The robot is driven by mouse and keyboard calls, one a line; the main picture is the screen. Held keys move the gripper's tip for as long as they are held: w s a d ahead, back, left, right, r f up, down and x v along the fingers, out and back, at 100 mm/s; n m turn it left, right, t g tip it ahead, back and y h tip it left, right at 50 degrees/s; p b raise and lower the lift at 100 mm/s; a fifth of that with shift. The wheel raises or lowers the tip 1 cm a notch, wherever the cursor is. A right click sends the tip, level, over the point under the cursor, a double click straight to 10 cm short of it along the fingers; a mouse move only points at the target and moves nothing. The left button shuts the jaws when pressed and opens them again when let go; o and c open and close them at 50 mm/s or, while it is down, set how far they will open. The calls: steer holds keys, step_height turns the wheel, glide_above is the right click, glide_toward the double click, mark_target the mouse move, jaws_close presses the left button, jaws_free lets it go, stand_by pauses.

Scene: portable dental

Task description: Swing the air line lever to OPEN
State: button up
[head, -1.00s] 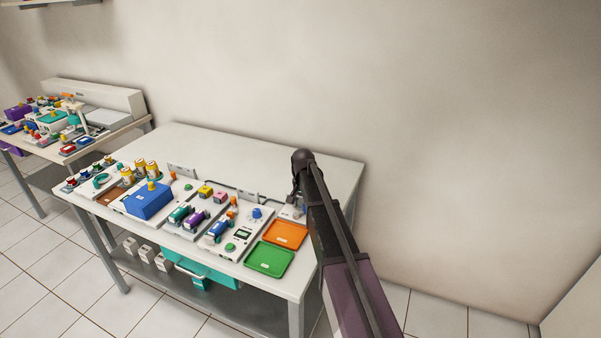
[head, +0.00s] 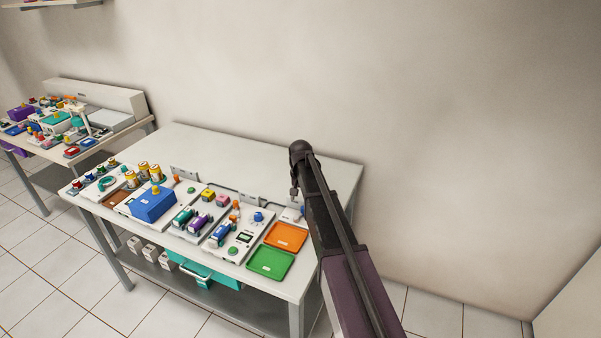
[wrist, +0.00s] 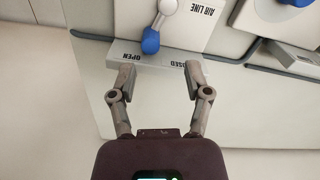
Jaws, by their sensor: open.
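In the wrist view, the air line lever has a white arm (wrist: 167,7) and a blue knob (wrist: 150,42). Its knob points down toward a grey plate and sits nearer the OPEN label (wrist: 131,57) than the partly covered CLOSED label (wrist: 173,62). The panel marked AIR LINE (wrist: 195,25) lies behind it. My gripper (wrist: 158,78) is open and empty, one finger on each side of the labelled plate's front, with the knob ahead of the fingertips and apart from them. In the head view, my gripper (head: 294,190) hangs over the table's back right, and the lever is too small to make out.
An orange tray (head: 285,237) and a green tray (head: 271,263) lie in front of the panel. Several devices, including a blue box (head: 153,205), fill the table to the left. The back of the table (head: 215,150) is bare, with the wall behind.

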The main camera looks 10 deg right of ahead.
mark_target(303, 207)
step_height(303, 207, up, 8)
steer(key=p, duration=0.7)
steer(key=shift+p, duration=0.35)
steer(key=shift+r, duration=0.15)
steer(key=shift+s+d+m, duration=0.15)
steer(key=shift+d+m, duration=0.1)
steer(key=shift+m, duration=0.55)
steer(key=shift+s+d+m, duration=0.15)
steer(key=shift+d+m, duration=0.05)
steer(key=shift+m, duration=0.6)
steer(key=shift+f, duration=0.3)
step_height(303, 207, down, 13)
steer(key=b, duration=1.4)
steer(key=shift+f, duration=0.2)
jaws_close()
